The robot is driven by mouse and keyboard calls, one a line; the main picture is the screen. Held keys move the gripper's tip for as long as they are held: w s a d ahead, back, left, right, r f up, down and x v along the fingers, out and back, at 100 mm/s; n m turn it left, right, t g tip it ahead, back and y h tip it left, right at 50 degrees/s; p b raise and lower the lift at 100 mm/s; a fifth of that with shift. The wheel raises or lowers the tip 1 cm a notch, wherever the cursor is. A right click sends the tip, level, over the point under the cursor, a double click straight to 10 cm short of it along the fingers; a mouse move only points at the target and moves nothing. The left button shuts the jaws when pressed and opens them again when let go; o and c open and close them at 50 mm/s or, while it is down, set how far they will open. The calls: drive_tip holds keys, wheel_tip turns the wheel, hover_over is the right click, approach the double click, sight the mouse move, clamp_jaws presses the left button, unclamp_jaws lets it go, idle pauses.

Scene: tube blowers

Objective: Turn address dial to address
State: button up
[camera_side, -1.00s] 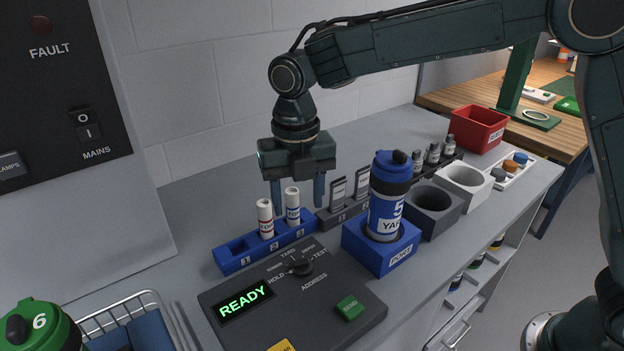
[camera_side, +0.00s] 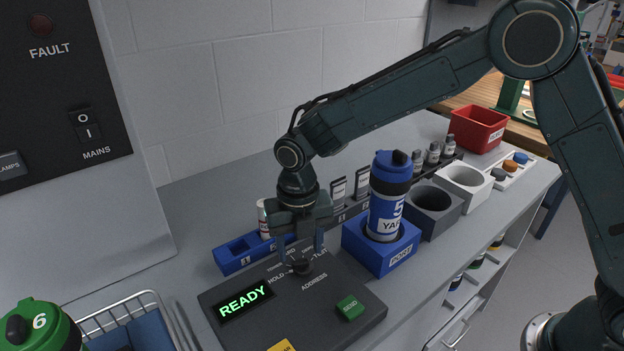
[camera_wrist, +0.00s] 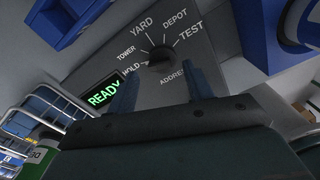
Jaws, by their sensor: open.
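The address dial (camera_side: 301,264) is a dark round knob on the grey control panel (camera_side: 330,290). In the wrist view the dial (camera_wrist: 160,54) has TOWER, YARD, DEPOT, TEST and HOLD printed around it; I cannot tell clearly where its pointer aims. My gripper (camera_side: 298,246) is pointed down just above the dial, partly hiding it and the labels in the side view. In the wrist view its two fingers (camera_wrist: 160,88) are apart, with the dial beyond the gap and nothing held. The display (camera_side: 244,300) reads READY in green.
A blue port block (camera_side: 390,262) holding a blue canister (camera_side: 386,205) stands close right of the panel. A blue rack (camera_side: 236,258) with a white tube (camera_side: 263,218) lies behind. A wire basket (camera_side: 125,308) and green canister (camera_side: 45,325) are at front left.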

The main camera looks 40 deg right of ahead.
sight(303, 265)
drive_tip(key=shift+f, duration=1.3)
drive_tip(key=c, duration=1)
drive_tip(key=shift+o, duration=0.2)
